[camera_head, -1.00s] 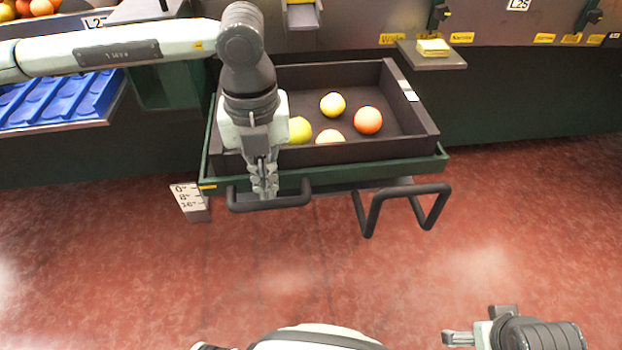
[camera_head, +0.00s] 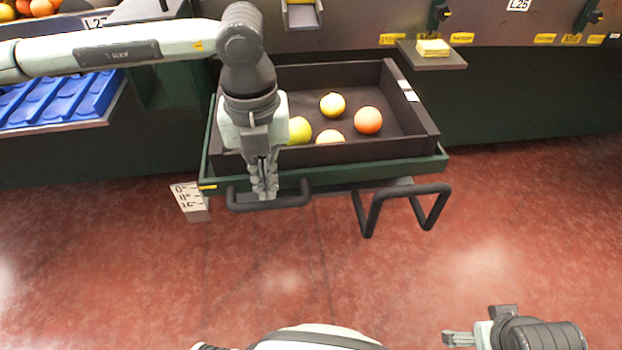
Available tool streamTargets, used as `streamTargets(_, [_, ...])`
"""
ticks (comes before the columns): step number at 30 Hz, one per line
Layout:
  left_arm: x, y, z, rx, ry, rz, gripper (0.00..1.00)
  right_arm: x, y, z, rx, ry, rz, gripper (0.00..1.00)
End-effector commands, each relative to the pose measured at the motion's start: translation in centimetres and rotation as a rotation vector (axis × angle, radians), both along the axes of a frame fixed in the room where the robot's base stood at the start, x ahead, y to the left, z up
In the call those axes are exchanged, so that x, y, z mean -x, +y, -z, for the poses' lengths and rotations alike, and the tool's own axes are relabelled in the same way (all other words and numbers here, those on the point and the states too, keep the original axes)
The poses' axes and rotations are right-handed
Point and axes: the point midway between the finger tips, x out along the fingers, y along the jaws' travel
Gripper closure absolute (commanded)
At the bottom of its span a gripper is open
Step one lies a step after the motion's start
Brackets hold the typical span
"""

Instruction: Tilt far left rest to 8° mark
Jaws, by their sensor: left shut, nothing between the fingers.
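The rest is a green tilting frame (camera_head: 420,163) that carries a dark crate (camera_head: 411,108) with several fruits. A dark bar handle (camera_head: 297,199) sticks out at its front left. A white scale plate (camera_head: 188,197) marked 0°, 8° and 16° hangs beside the rest's front left corner. A yellow pointer (camera_head: 207,186) on the rest lies close to the 0° mark. My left gripper (camera_head: 265,193) points down at the handle, shut with nothing held. Whether it touches the bar is unclear. My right gripper (camera_head: 462,339) is low at the right, away from the rest, its opening unclear.
A second dark handle (camera_head: 432,207) sticks out at the front right. A blue tray (camera_head: 60,100) stands at the left. A small shelf with a yellow pad (camera_head: 433,47) is behind at the right. The red floor (camera_head: 330,270) in front is clear.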

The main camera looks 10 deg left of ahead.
Motion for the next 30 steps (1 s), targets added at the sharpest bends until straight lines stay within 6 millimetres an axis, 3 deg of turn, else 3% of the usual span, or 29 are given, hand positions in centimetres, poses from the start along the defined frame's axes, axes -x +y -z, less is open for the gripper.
streamTargets(30, [0.00,0.00,0.38,0.000,0.000,0.000,1.00,-0.96,0.74,-0.40,-0.012,-0.047,-0.018,0.07])
